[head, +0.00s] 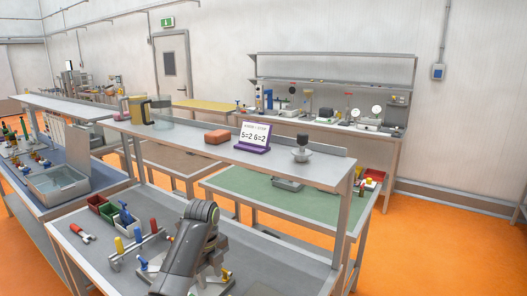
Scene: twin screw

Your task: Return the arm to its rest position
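My arm (188,250), which I take to be the left one, comes up from the bottom edge over the grey front workbench (85,262). Its dark rounded joint stands highest, near the middle of the bench. Its fingers cannot be made out clearly; the arm's own links cover that area. Whether that gripper is open or shut, and whether it holds anything, cannot be told. My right gripper does not show in the head view.
A shelf above carries a pitcher (139,110), an orange-brown block (217,136) and a purple-framed sign (254,137). Bare bench shows at front left.

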